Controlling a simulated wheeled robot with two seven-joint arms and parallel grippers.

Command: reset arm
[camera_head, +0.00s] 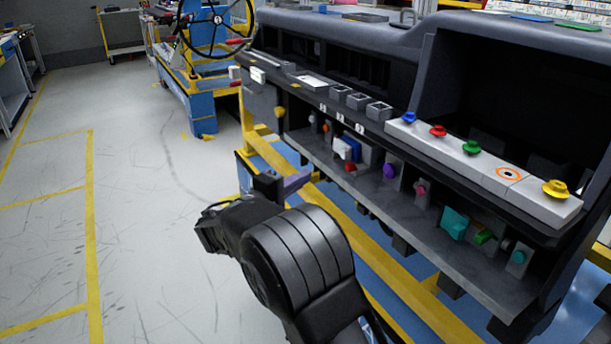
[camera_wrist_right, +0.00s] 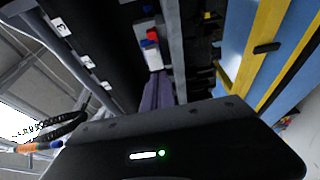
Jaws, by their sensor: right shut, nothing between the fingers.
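My right arm (camera_head: 295,255) comes in from the bottom of the head view and bends left beside the dashboard module (camera_head: 440,70). My right gripper (camera_head: 305,177) is partly hidden behind the arm; its purple-grey fingers point right at the module's lower shelf. In the right wrist view the fingers of the right gripper (camera_wrist_right: 160,78) lie together, with nothing seen between them. A white, blue and red item (camera_wrist_right: 150,42) shows just past the tips; I cannot tell if they touch. My left gripper is not in view.
The lower shelf holds several small parts, including a purple knob (camera_head: 390,171) and a teal block (camera_head: 454,224). A white panel (camera_head: 450,155) above bears coloured knobs. A yellow frame (camera_head: 350,235) runs below. A blue cart (camera_head: 200,100) stands behind; the floor at left (camera_head: 150,200) is clear.

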